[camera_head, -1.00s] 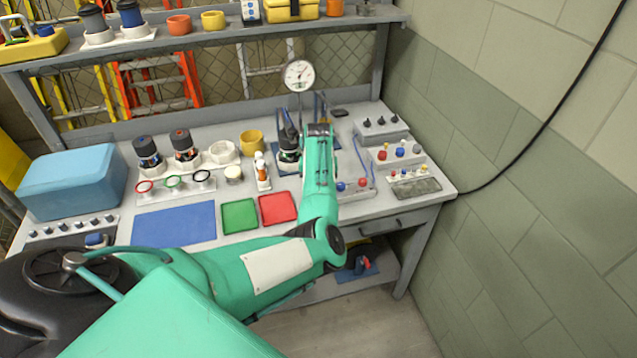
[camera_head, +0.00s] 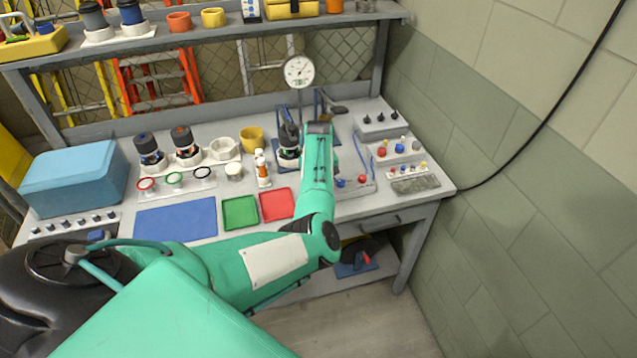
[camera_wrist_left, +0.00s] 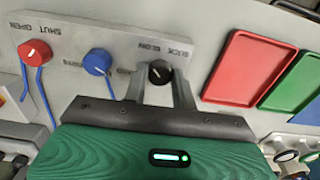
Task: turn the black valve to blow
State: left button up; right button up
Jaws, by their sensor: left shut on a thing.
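The black valve (camera_wrist_left: 159,72) is a small round knob with a pale pointer mark, on a grey panel (camera_wrist_left: 207,27) lettered SUCK and BLOW. My left gripper (camera_wrist_left: 155,88) is shut on the black valve in the left wrist view, with a finger on each side of it. I cannot tell exactly which word the mark points to. A blue knob (camera_wrist_left: 97,62) and a red knob (camera_wrist_left: 35,52) marked SHUT and OPEN sit on the same panel. In the head view, my green left arm hides the black valve and the fingertips. My right gripper is not in view.
A red tray (camera_head: 277,204) and a green tray (camera_head: 240,212) lie left of my arm. A dial gauge (camera_head: 299,72) stands behind it. White-and-orange bottles (camera_head: 263,170) stand close on the left. Switch boxes (camera_head: 381,121) fill the right; a wall (camera_head: 500,190) bounds the bench.

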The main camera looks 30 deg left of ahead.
pick_arm(q)
jog(key=o, duration=1)
jog(key=shift+r, duration=0.6)
notch_tip(320, 180, up, 13)
jog(key=b, duration=0.3)
jog(key=shift+f, duration=0.2)
